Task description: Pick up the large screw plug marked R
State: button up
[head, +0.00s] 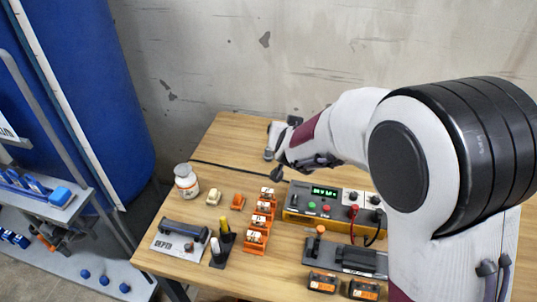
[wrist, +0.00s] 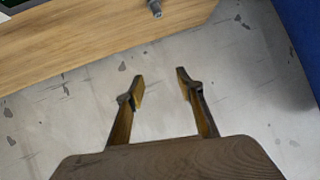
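I cannot make out a letter R on anything, so I cannot tell which thing is the large screw plug. Several orange holders (head: 257,222) stand in a row on the table, with small pale or metallic parts in them too small to identify. My gripper (wrist: 160,84) is open in the wrist view, with nothing between its fingers. It points past the table edge, over bare grey surface. In the head view my arm reaches over the back of the table and the gripper is small and partly hidden. A small grey cylindrical part (wrist: 155,8) shows at the wrist view's top edge.
A wooden table (head: 225,135) carries a powered box with a green display (head: 310,200), a white bottle (head: 186,181), a grey depth gauge block (head: 180,240), a pen stand (head: 222,246) and a black clamp-like device (head: 345,259). A blue drum (head: 85,90) stands left.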

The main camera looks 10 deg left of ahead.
jog(key=w+a+f+t+h, duration=0.1)
jog(key=w+a+f, duration=0.1)
jog(key=a+f, duration=0.35)
jog(key=t+h, duration=0.1)
jog(key=h, duration=0.1)
send_near(268, 152)
jog(key=shift+s+r, duration=0.2)
jog(key=shift+r, duration=0.2)
jog(key=shift+s+f+t, duration=0.1)
jog(key=shift+f+t, duration=0.2)
jog(key=shift+f, duration=0.2)
jog(key=shift+x, duration=3.4)
jog(key=shift+f, duration=0.1)
jog(key=shift+x, duration=2.55)
jog(key=shift+a, duration=0.1)
